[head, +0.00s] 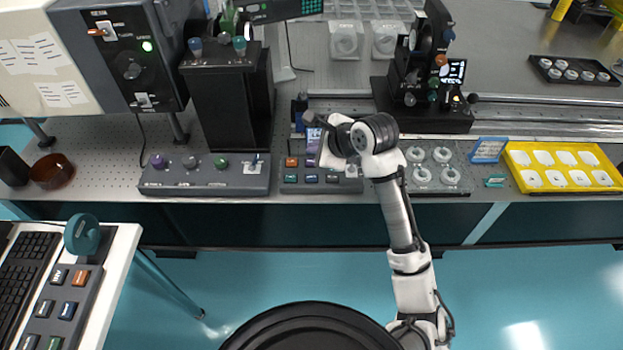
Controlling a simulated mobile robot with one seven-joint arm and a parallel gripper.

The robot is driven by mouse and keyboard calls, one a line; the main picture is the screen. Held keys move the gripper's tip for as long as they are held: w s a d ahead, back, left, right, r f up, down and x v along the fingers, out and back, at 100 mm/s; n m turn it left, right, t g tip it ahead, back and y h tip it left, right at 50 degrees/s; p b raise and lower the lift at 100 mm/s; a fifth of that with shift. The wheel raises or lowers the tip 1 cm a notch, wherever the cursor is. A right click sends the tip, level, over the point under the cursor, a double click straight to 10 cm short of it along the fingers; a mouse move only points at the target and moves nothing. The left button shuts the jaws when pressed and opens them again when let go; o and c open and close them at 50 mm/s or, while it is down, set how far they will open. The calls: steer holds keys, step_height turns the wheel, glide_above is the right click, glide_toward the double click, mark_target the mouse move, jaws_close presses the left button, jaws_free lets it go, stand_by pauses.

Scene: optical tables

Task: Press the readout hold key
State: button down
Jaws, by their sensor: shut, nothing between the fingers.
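A low grey key box (318,186) stands at the front of the optical table, with an orange key (291,162) and several green and blue keys in front. The lettering is too small to read, so I cannot tell which one is the readout hold key. My arm reaches in from the lower right, and its wrist is over the back right of this box. My gripper (318,158) is shut and empty, near the box's back row. The wrist hides part of that row. I cannot tell whether the fingertips touch a key.
A box with purple, grey and green knobs (205,174) stands left of the key box. A tall black stand (230,110) is behind it. White ring mounts (432,165) and a yellow tray (514,172) lie to the right. Another keypad (66,305) is on the desk at lower left.

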mark_target(315, 179)
step_height(315, 179, down, 7)
steer(key=b, duration=0.5)
steer(key=shift+r+b, duration=0.1)
steer(key=shift+b, duration=0.3)
steer(key=shift+f, duration=0.35)
stand_by(1.1)
steer(key=shift+f, duration=0.4)
steer(key=shift+f+b, duration=0.35)
steer(key=shift+f, duration=0.1)
stand_by(0.5)
steer(key=shift+r, duration=0.1)
steer(key=shift+r+p, duration=0.8)
steer(key=shift+p, duration=0.25)
